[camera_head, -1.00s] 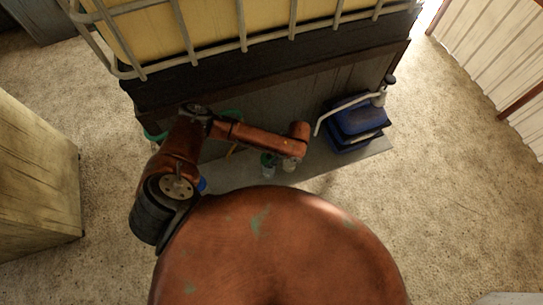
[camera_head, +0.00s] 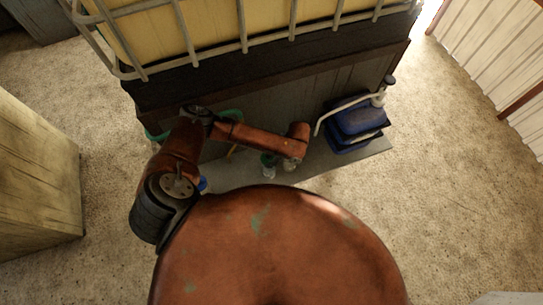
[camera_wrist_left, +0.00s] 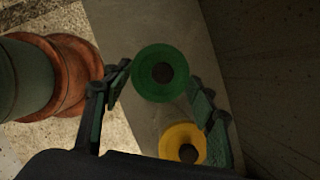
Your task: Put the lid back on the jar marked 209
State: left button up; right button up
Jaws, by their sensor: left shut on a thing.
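My left gripper (camera_wrist_left: 157,82) shows in the left wrist view with its two dark fingers on either side of a round green lid (camera_wrist_left: 160,73) with a dark centre. It is shut on this lid. A yellow ring-shaped top (camera_wrist_left: 183,143) with a dark centre lies lower in that view, close to the right finger. In the head view a small clear jar (camera_head: 269,173) stands below something green, and a second jar (camera_head: 290,165) stands just right of it, partly hidden by my wrist. I cannot read any number. Whether the green lid touches a jar cannot be told.
The jars stand on a narrow grey slab (camera_head: 320,163) in front of a dark cabinet wall (camera_head: 290,100). A blue container with a pale bent spout (camera_head: 355,118) stands at its right. A yellow caged tank (camera_head: 215,25) is above. Carpet (camera_head: 450,180) is clear at right.

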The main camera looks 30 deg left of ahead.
pick_arm(q)
jog(key=o, duration=1)
jog(key=shift+o, duration=0.2)
jog(key=o, duration=0.4)
jog(key=shift+o, duration=0.2)
jog(key=shift+r, duration=0.1)
jog(key=shift+r+p, duration=3.45)
jog(key=shift+p, duration=0.55)
